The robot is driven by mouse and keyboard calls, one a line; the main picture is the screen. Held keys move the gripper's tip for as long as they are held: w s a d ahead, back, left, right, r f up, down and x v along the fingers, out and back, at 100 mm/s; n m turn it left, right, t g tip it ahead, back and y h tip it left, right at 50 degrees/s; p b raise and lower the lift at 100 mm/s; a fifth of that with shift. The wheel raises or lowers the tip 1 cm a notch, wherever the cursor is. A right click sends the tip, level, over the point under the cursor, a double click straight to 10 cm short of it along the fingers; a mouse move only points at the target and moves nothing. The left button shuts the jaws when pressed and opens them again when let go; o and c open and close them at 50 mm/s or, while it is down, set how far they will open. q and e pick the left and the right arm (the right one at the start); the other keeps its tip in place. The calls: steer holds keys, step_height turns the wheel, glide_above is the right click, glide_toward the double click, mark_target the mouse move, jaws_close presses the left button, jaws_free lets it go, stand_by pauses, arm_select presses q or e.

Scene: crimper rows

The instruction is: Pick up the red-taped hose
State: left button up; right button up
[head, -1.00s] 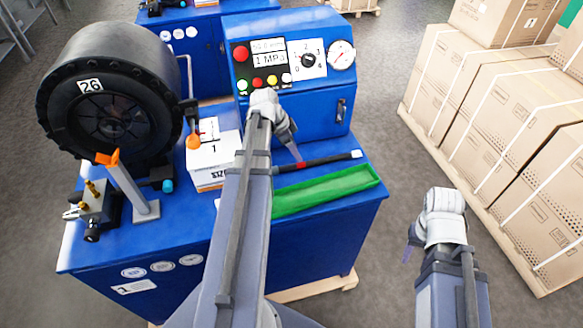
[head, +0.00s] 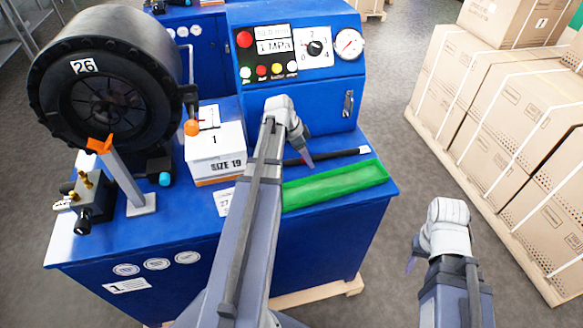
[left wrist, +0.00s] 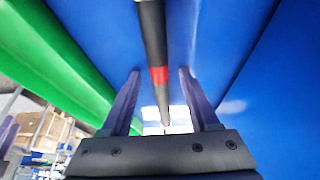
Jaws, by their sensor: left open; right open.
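The hose (head: 340,155) is a thin black rod with a pale tip, lying on the blue bench top behind the green tray. Its red tape band (left wrist: 159,75) shows in the left wrist view and is hidden by my gripper in the head view. My left gripper (head: 308,166) is open at the hose. In the left wrist view the hose runs lengthwise between the two open fingers (left wrist: 160,82), with the band near fingertip level; I cannot tell whether they touch it. My right gripper (head: 411,264) is open and empty, off the bench's right side.
The green tray (head: 335,184) lies along the bench's front edge. A white box (head: 215,150) marked 1 stands left of my left arm. The crimper (head: 105,85) fills the bench's left, and a control panel (head: 300,60) rises behind. Stacked cartons (head: 520,120) stand at right.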

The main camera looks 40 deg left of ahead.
arm_select(q)
jaws_close()
stand_by(0.5)
stand_by(0.9)
